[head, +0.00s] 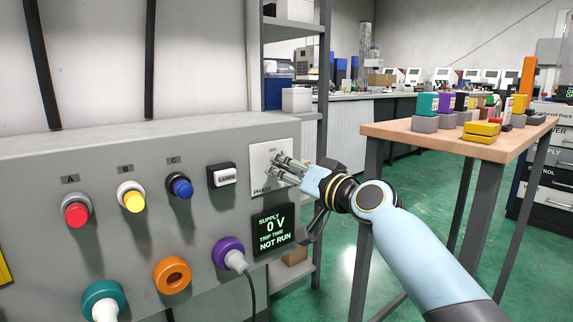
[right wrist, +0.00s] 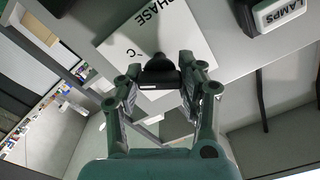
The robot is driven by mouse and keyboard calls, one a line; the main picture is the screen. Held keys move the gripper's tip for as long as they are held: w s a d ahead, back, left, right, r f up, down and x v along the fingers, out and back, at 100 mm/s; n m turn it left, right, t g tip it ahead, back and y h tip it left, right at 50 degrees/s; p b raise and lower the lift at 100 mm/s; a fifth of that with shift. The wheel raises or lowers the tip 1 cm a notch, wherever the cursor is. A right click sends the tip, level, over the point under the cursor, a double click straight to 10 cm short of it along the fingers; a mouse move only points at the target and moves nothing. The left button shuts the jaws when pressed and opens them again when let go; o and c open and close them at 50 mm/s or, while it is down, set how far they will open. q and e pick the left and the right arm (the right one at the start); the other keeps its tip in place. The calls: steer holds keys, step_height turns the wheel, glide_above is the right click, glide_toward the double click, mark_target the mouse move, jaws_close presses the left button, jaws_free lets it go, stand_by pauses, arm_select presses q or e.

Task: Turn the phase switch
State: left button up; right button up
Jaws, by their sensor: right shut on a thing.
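The phase switch is a dark knob (right wrist: 160,70) on a white plate (head: 262,163) lettered "PHASE", on the front of the grey panel. My right gripper (head: 283,168) reaches the plate from the right, and its fingers hide the knob in the head view. In the right wrist view my right gripper (right wrist: 160,82) has its fingers on both sides of the knob and is shut on it. The exact angle of the knob is hard to tell. My left gripper is not in view.
A display (head: 273,229) below the plate reads "SUPPLY 0 V, TRIP TIME NOT RUN". A rocker switch (head: 222,175) sits left of the plate. A wooden table (head: 480,145) with coloured blocks stands at right.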

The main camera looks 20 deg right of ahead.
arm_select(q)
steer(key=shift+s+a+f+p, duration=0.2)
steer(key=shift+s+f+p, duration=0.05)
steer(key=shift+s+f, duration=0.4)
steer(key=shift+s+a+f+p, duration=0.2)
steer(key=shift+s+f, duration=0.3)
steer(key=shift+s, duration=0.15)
arm_select(e)
steer(key=shift+m, duration=1.3)
steer(key=shift+f, duration=0.1)
steer(key=o, duration=1.2)
steer(key=v, duration=1.2)
